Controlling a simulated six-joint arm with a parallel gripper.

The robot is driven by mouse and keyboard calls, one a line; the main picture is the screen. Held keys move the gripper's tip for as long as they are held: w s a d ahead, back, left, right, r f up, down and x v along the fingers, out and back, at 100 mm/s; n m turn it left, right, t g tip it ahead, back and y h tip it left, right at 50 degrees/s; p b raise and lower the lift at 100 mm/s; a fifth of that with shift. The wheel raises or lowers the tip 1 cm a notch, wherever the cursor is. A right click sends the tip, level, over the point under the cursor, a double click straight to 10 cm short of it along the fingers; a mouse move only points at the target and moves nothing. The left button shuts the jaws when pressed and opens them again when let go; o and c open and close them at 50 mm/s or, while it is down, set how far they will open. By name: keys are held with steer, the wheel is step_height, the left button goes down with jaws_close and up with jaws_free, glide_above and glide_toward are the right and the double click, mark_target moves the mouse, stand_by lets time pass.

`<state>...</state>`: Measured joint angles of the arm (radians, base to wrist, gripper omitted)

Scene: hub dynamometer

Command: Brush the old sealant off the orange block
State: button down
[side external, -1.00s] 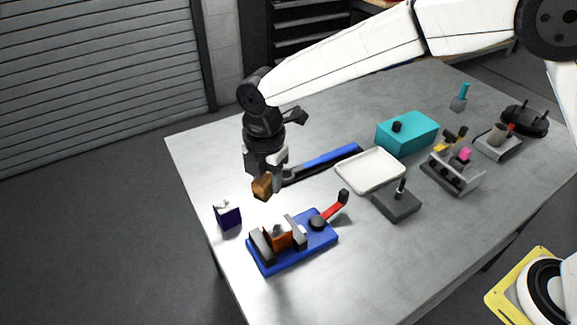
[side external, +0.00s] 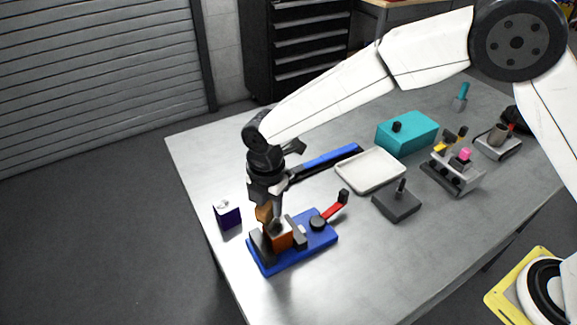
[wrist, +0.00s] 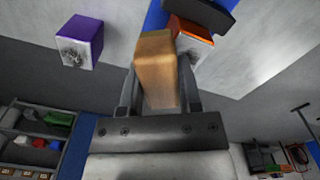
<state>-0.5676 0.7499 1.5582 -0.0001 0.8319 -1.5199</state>
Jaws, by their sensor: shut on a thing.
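The orange block (side external: 284,240) sits between the dark jaws of a blue vise (side external: 310,247) near the table's front left. In the wrist view the orange block (wrist: 192,30) has a grey, smeared patch of sealant on its face. My gripper (side external: 267,213) is shut on a tan wooden block-shaped piece, seemingly the brush (side external: 262,214). In the wrist view the brush (wrist: 156,65) stands between my fingers and partly overlaps the orange block. The brush's working end is hidden, and I cannot tell whether it touches the block.
A purple block (side external: 228,216) with a grey patch on it stands left of the vise. The vise's red handle (side external: 334,209) sticks up on its right. A white tray (side external: 370,170), dark grey stand (side external: 397,203) and teal box (side external: 407,132) lie further right. The front right table is clear.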

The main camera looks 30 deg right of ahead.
steer(key=shift+s+f, duration=0.25)
steer(key=shift+f, duration=0.2)
steer(key=shift+s+f, duration=0.1)
steer(key=shift+s, duration=2.7)
steer(key=shift+w, duration=3.15)
steer(key=shift+s+d, duration=0.1)
steer(key=shift+d, duration=0.2)
steer(key=shift+s, duration=3)
steer(key=shift+w, duration=3.05)
steer(key=shift+r, duration=4.15)
steer(key=shift+d, duration=0.1)
